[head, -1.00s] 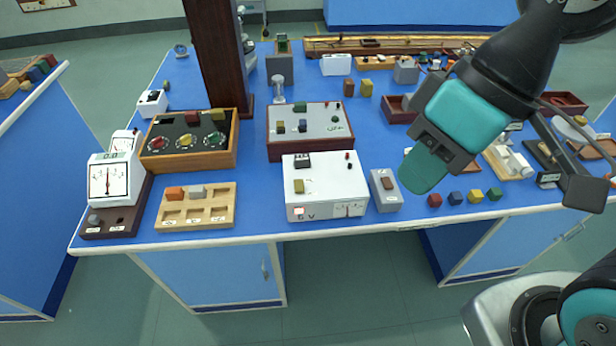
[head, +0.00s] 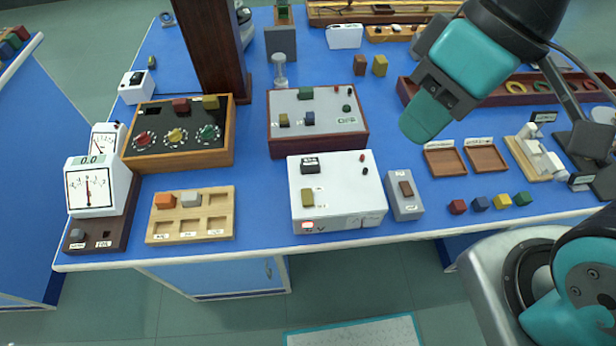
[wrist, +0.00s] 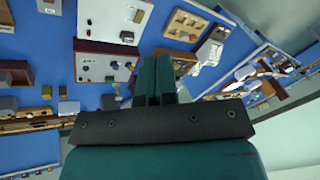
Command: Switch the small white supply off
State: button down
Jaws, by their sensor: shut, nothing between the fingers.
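The small white supply (head: 337,190) is a flat white box near the bench's front edge. Its top has a black part (head: 310,166), an olive block-shaped part (head: 308,198), and one red and one black terminal at the back right. A small lit patch and a "V" show on its front; which part is the switch and its setting are too small to tell. My gripper (head: 425,120), with teal fingers, is shut and empty, above the bench, behind and right of the supply, apart from it. In the wrist view the fingers (wrist: 155,82) are together, and the supply (wrist: 118,14) shows at the top.
A grey box with a brown rocker (head: 405,195) stands right of the supply. A dark red box with grey top (head: 317,120) stands behind it. A wooden tray (head: 190,215) and a meter (head: 95,187) are left. Small coloured cubes (head: 480,204) lie right.

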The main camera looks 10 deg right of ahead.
jog(key=n+g+h+b, duration=0.2)
jog(key=n+h+b, duration=0.2)
jog(key=n+b, duration=0.8)
send_over(309, 201)
jog(key=w+b, duration=0.1)
jog(key=w, duration=0.1)
notch_tip(309, 201, down, 16)
jog(key=m, duration=0.1)
jog(key=shift+w+r, duration=0.2)
jog(key=shift+r, duration=0.15)
jog(key=f, duration=0.4)
jog(key=s+f, duration=0.1)
jog(key=f, duration=0.4)
jog(key=s+f, duration=0.1)
jog(key=f, duration=0.4)
